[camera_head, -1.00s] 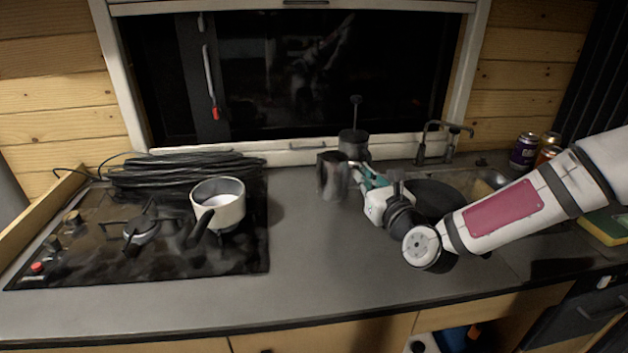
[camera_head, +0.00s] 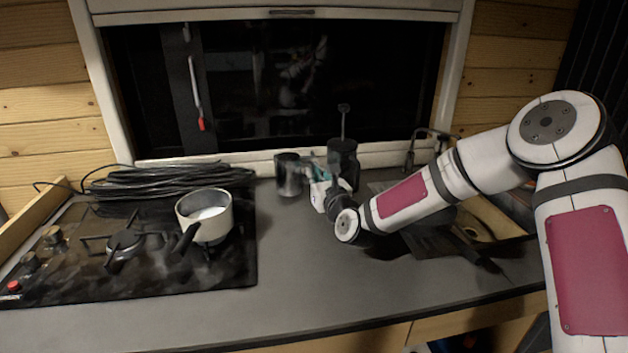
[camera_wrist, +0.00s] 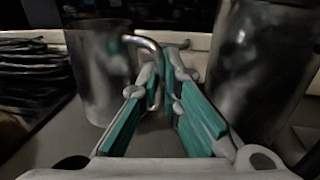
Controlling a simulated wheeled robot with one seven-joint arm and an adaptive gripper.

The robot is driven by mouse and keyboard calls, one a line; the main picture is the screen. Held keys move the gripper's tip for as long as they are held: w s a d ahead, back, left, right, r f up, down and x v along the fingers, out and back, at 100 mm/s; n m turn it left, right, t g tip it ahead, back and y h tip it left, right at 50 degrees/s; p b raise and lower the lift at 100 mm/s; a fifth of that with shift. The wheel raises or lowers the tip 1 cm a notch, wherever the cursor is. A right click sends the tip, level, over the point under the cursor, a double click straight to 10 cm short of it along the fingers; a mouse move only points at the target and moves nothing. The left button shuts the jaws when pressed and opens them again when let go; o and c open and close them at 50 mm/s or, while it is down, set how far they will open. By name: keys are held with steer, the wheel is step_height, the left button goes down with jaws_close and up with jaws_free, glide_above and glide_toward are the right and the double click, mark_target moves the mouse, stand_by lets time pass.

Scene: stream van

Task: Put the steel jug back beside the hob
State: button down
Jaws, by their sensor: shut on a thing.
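The steel jug (camera_head: 289,176) is at the back of the counter, right of the hob (camera_head: 150,275) and left of a dark plunger pot. My gripper (camera_head: 313,172) reaches it from the right and is shut on its handle. In the wrist view the jug (camera_wrist: 99,75) looks upright on the left, with its curved handle between the teal fingers of my gripper (camera_wrist: 168,78). Its base is close to the counter; I cannot tell if it touches.
The plunger pot (camera_head: 343,165) stands close to the right of my gripper; it also fills the right of the wrist view (camera_wrist: 258,75). A pan (camera_head: 205,215) and coiled black cable (camera_head: 165,180) are on the hob. The counter (camera_head: 310,265) in front is clear.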

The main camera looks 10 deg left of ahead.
steer(key=shift+f, duration=0.75)
steer(key=shift+f, duration=0.1)
steer(key=shift+f, duration=0.1)
steer(key=c, duration=1.8)
jaws_free()
steer(key=shift+d+r, duration=0.1)
steer(key=shift+r, duration=0.1)
steer(key=v, duration=1.2)
steer(key=shift+p, duration=0.35)
